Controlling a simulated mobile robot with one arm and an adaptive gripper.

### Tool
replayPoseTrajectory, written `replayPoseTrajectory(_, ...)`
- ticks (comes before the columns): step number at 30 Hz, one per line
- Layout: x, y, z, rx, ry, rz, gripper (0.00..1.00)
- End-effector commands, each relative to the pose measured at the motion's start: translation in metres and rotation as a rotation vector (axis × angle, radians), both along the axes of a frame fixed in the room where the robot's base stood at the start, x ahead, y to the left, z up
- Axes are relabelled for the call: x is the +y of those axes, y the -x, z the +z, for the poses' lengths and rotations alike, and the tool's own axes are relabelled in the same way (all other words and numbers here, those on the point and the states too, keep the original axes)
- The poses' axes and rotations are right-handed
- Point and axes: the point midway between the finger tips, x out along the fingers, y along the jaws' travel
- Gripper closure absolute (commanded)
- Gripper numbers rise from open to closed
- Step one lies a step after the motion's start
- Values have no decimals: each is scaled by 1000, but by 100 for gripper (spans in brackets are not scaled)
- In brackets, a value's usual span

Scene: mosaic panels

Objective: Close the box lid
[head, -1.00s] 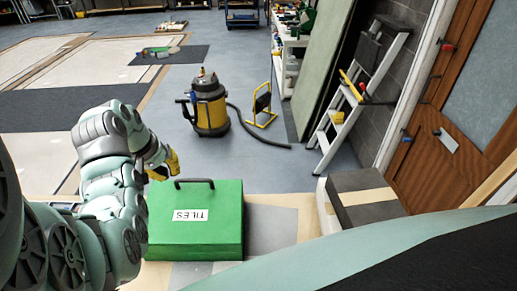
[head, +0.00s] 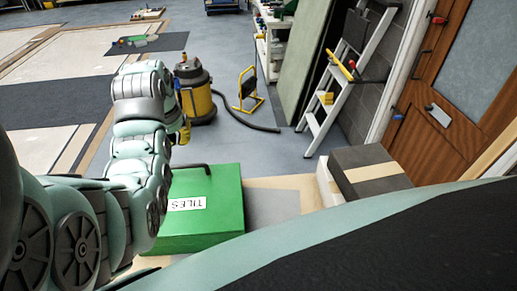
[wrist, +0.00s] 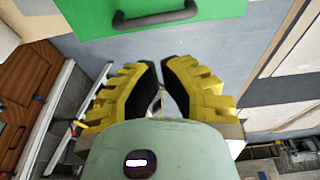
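The green box (head: 215,220) stands on the floor in the lower middle of the head view. It has a white TILES label (head: 187,203) and a dark handle at its far edge. Its lid looks flat and shut, with no gap that I can see; my arm hides the left part. My gripper (head: 184,132) is beyond the box's far left side, apart from it. In the wrist view, its yellow fingers (wrist: 161,68) are empty with a narrow gap between them. The box's green face (wrist: 205,20) and handle (wrist: 155,18) show at the top there, clear of the fingertips.
A yellow and black vacuum (head: 197,92) with a hose stands behind the box, beside a yellow stand (head: 248,92). A stepladder (head: 335,90) leans at right. A dark block (head: 370,172) lies right of the box.

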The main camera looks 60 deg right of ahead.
Motion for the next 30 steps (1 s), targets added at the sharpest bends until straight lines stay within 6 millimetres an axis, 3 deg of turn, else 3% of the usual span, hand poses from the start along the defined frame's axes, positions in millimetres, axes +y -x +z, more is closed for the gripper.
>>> replayPoseTrajectory(21,-6,-2,-61,3,-2,-4,100)
replayPoseTrajectory(30,-5,-1,-75,4,-3,-3,100)
